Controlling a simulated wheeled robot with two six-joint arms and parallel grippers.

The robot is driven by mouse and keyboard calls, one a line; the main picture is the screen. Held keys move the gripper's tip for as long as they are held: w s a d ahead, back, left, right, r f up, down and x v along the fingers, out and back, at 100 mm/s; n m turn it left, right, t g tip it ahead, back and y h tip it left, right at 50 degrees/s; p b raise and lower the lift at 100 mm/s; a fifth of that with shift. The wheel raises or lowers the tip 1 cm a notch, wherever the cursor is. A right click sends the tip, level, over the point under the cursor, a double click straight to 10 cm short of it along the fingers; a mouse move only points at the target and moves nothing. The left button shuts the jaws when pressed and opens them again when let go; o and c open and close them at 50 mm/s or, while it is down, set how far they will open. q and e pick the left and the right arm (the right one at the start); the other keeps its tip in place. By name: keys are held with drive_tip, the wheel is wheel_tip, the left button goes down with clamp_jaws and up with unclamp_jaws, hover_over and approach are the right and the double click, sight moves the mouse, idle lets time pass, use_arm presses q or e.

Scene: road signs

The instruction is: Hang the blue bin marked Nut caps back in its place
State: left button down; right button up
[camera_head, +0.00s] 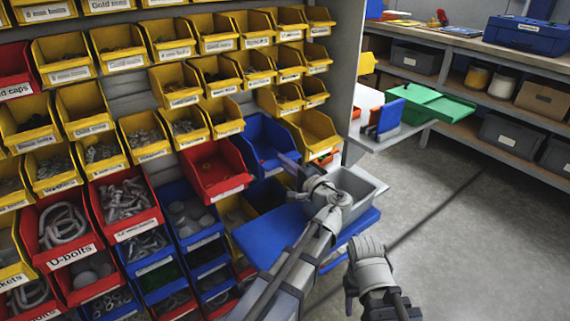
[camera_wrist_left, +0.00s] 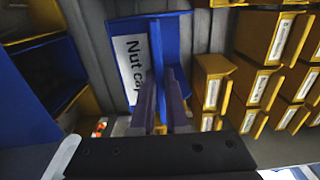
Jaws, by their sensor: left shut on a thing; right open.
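The blue bin marked Nut caps (camera_head: 262,134) is at the rack's right side, right of a projecting red bin (camera_head: 212,170) and below yellow bins. My left gripper (camera_head: 288,163) is shut on its front edge. In the left wrist view, the bin (camera_wrist_left: 176,38) is in front of the grey slotted panel, its white label (camera_wrist_left: 130,68) partly hidden by the fingers of my left gripper (camera_wrist_left: 163,82). I cannot tell whether the bin's back touches the panel. My right gripper (camera_head: 354,290) is open and empty, low over the floor at the right.
Yellow, red and blue bins fill the rack to the left. Yellow bins (camera_wrist_left: 265,80) stand close by in the wrist view. A shelf with a green bin (camera_head: 430,102) stands right; floor (camera_head: 470,240) is clear.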

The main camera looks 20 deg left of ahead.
use_arm(q)
drive_tip(key=c, duration=0.8)
unclamp_jaws()
drive_tip(key=shift+c, duration=0.2)
